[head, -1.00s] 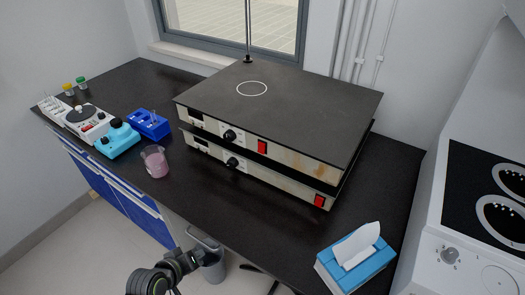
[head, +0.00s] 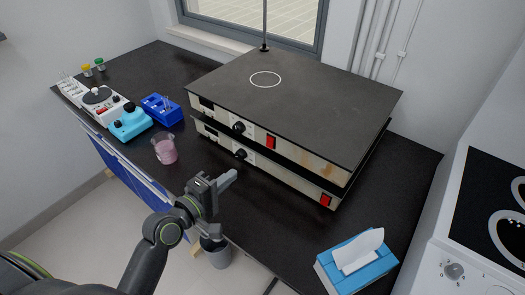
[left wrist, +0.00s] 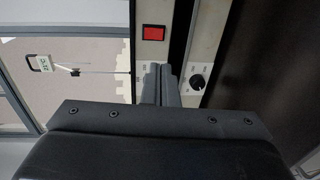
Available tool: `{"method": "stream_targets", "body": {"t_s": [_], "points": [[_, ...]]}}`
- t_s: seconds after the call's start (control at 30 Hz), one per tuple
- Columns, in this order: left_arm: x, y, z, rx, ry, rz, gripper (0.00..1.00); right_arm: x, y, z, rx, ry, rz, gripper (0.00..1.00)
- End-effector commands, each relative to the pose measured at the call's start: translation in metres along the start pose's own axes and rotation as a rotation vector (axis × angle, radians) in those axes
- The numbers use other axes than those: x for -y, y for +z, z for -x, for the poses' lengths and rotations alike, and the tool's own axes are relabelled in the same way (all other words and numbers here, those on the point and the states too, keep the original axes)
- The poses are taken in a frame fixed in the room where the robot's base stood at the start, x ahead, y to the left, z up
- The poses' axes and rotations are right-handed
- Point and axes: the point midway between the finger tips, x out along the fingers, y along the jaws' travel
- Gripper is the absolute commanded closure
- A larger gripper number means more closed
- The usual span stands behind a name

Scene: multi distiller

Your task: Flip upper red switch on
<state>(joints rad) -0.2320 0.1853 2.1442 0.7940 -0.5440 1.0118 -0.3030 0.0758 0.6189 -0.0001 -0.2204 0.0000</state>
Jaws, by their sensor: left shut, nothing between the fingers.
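Two flat hotplate units are stacked on the bench. The upper red switch (head: 271,142) is on the front panel of the upper unit (head: 310,95), right of its black knob (head: 238,127). A red switch (left wrist: 154,33), apparently the same one, shows beyond the fingers in the left wrist view. The lower red switch (head: 325,200) is on the lower unit. My left gripper (head: 231,178) is shut and empty, in front of the stack and apart from the switch. Its fingers show in the left wrist view (left wrist: 162,75). My right gripper is out of view.
A beaker of pink liquid (head: 165,151) stands left of my left gripper. A blue rack (head: 161,109) and a small stirrer device (head: 128,122) are farther left. A blue tissue box (head: 357,264) sits at the front right. Bare dark bench lies before the stack.

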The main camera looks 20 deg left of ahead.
Motion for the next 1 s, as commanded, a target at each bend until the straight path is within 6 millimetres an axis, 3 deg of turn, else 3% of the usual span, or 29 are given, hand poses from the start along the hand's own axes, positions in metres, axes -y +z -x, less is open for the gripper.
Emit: {"method": "stream_targets", "body": {"t_s": [0.27,0.7,1.0], "points": [[-0.001,0.0,-0.013,-0.001,0.001,-0.001,1.0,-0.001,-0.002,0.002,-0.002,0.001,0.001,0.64],[-0.001,0.0,-0.097,0.001,-0.001,-0.002,1.0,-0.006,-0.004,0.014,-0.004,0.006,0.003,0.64],[0.0,0.0,-0.133,-0.001,-0.002,-0.002,1.0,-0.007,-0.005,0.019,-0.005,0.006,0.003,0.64]]}}
